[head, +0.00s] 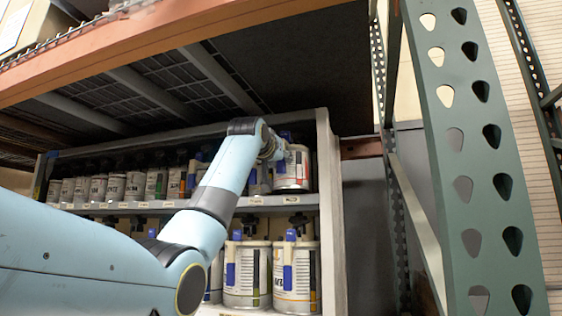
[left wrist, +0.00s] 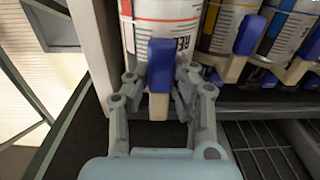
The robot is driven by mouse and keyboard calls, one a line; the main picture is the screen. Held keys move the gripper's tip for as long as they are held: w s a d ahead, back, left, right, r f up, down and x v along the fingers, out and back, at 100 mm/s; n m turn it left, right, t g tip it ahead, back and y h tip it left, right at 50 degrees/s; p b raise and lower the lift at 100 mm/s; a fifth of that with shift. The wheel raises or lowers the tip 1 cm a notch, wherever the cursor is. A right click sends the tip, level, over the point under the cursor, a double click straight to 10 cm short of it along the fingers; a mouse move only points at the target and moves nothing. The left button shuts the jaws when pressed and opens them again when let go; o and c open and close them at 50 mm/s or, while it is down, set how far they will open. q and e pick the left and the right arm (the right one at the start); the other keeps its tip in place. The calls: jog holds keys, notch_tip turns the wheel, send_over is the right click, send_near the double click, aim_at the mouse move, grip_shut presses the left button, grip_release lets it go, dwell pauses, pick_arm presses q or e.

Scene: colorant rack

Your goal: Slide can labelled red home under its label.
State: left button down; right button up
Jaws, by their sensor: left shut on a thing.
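The can labelled red (head: 293,172) is white and grey with red bands and stands at the right end of the upper shelf row. In the left wrist view the same can (left wrist: 135,40) shows red lines and part of its dark lettering. Its blue and cream handle (left wrist: 160,65) faces my gripper. My left gripper (left wrist: 160,90) is shut on the can at this handle, with one finger on each side. In the head view the gripper (head: 272,148) is small and partly covers the can. A shelf-edge label (head: 291,200) sits below the can. My right gripper is not in view.
The rack's side panel (head: 327,200) stands close beside the can. Several cans (head: 115,187) fill the upper row to the left, and larger cans (head: 247,275) stand below. An orange beam (head: 150,45) crosses above my arm. A green upright (head: 470,160) stands at the right.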

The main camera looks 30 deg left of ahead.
pick_arm(q)
jog(key=shift+r, duration=0.15)
jog(key=shift+w+f, duration=0.25)
jog(key=shift+f, duration=0.05)
dwell(0.3)
jog(key=shift+w+a, duration=0.1)
jog(key=shift+w, duration=0.05)
jog(key=shift+p+x, duration=0.3)
jog(key=shift+x, duration=0.75)
jog(key=shift+w, duration=0.15)
jog(key=shift+x, duration=0.85)
